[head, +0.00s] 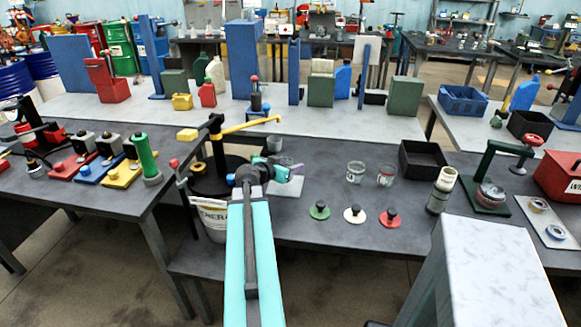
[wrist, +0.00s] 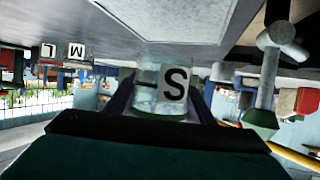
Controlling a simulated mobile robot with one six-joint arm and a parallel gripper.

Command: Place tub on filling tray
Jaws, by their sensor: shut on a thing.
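The tub is mostly hidden by the gripper in the head view. The tray (wrist: 185,18) shows at the top of the wrist view, close to the tub's base. I cannot tell whether tub and tray touch.
Two clear tubs (head: 356,173) (head: 386,175) stand to the right, with green (head: 319,210), white (head: 354,214) and red (head: 390,218) lids in front. The black pump with its yellow lever (head: 250,126) is close on the left. A black bin (head: 423,160) stands further right.

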